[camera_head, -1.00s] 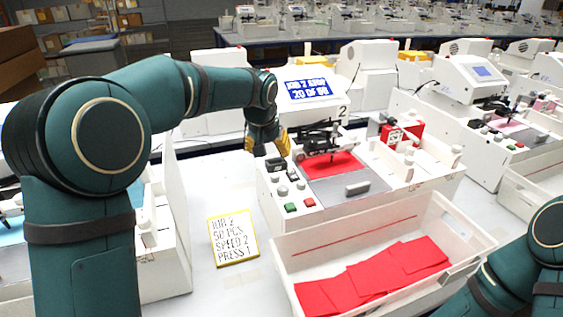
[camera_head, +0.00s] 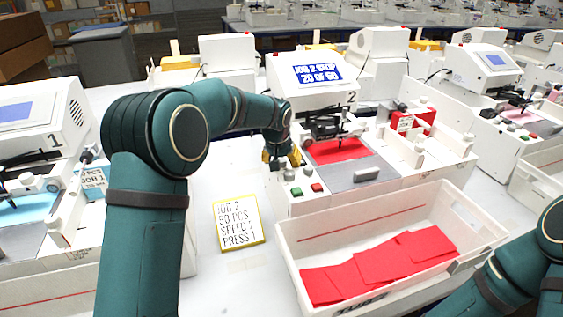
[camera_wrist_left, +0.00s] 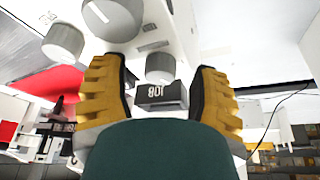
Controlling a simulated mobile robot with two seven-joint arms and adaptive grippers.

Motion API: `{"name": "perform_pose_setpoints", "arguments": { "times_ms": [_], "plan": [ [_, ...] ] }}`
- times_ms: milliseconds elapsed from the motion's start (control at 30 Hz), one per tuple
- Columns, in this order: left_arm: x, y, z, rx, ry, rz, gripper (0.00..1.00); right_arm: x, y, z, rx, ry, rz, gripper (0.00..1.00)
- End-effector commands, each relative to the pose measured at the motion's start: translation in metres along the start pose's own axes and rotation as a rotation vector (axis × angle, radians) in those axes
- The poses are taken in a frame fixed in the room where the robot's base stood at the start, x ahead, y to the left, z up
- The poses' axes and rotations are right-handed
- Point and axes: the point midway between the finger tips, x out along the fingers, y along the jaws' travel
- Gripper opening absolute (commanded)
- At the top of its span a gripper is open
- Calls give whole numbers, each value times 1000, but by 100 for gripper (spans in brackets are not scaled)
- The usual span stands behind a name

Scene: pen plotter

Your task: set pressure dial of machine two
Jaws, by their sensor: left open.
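Machine two (camera_head: 352,172) is white, with a "2" beside its screen (camera_head: 317,74), which reads about 20 of 50. My left gripper (camera_head: 283,158) is open at the back left of its control panel, hiding part of it. In the left wrist view, the yellow fingers of my left gripper (camera_wrist_left: 158,76) stand either side of a small grey knob (camera_wrist_left: 160,66) and a black "JOB" block (camera_wrist_left: 161,94). Another grey knob (camera_wrist_left: 63,42) and a larger round dial (camera_wrist_left: 112,16) lie beyond. I cannot tell which is the pressure dial. My right gripper is out of view.
A yellow-edged card (camera_head: 238,223) reads "JOB 2, 50 PCS, SPEED 2, PRESS 1". A white bin (camera_head: 462,222) with red sheets (camera_head: 380,265) stands before the machine. Green (camera_head: 296,192) and red (camera_head: 317,188) buttons sit near the gripper. Machine one (camera_head: 40,115) is at left.

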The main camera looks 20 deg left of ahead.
Motion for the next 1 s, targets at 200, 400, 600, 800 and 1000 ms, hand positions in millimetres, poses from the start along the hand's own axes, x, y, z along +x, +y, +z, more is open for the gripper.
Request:
{"name": "perform_pose_setpoints", "arguments": {
  "times_ms": [200, 400, 600, 800, 1000],
  "plan": [
    [5, 0, 0, 0, 1, 1, 61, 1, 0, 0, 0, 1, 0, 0],
    [5, 0, 0, 0, 0, 0, 53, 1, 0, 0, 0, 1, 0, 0],
    [5, 0, 0, 0, 0, 0, 0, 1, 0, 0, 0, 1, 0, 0],
    [5, 0, 0, 0, 1, 0, 0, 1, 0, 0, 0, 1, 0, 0],
    [5, 0, 0, -13, 1, -6, 0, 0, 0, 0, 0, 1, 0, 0]
  ]
}}
